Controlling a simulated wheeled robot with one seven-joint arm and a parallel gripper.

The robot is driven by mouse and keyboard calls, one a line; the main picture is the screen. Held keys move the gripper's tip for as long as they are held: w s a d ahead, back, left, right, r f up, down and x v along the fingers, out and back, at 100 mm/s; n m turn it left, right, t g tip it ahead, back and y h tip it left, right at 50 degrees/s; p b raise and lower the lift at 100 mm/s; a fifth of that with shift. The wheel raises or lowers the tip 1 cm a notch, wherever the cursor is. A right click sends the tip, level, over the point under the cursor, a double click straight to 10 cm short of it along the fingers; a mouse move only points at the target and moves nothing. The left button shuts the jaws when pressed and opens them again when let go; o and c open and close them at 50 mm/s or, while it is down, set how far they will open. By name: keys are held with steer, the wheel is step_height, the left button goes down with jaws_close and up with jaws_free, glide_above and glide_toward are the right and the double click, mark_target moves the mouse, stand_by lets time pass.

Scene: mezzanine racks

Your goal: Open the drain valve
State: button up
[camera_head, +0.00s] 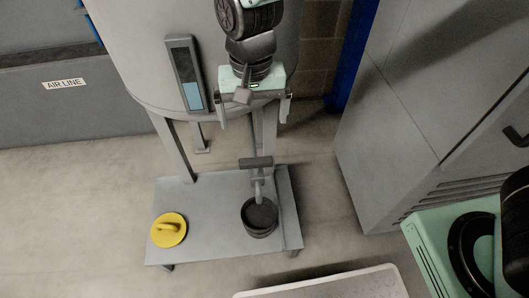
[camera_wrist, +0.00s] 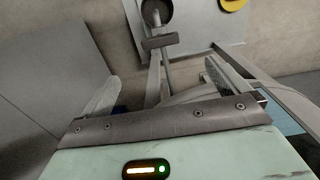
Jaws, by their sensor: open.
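The drain valve has a dark crossbar handle (camera_head: 256,162) on a grey pipe under the tank. Its curved spout (camera_head: 259,190) points down into a dark round pot (camera_head: 259,230) on the stand's low platform. My gripper (camera_head: 254,113) is open and empty, in front of the tank and above the valve handle in the picture, apart from it. In the wrist view the valve handle (camera_wrist: 160,42) lies beyond the gap between the fingers of my gripper (camera_wrist: 162,88), with the pot (camera_wrist: 157,12) past it. The handle lies crosswise to the pipe.
The grey tank (camera_head: 140,55) has a gauge with a blue column (camera_head: 193,95). A yellow disc with a grip (camera_head: 168,230) lies on the platform (camera_head: 205,215), left of the pot. A grey cabinet (camera_head: 400,110) stands at right. Floor at left is clear.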

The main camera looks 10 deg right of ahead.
mark_target(256, 160)
steer(key=f+b, duration=0.2)
steer(key=f, duration=0.4)
steer(key=f+b, duration=0.2)
steer(key=f, duration=0.4)
steer(key=f+b, duration=0.2)
steer(key=f, duration=0.4)
steer(key=shift+w, duration=0.3)
steer(key=shift+r, duration=0.1)
steer(key=c, duration=0.9)
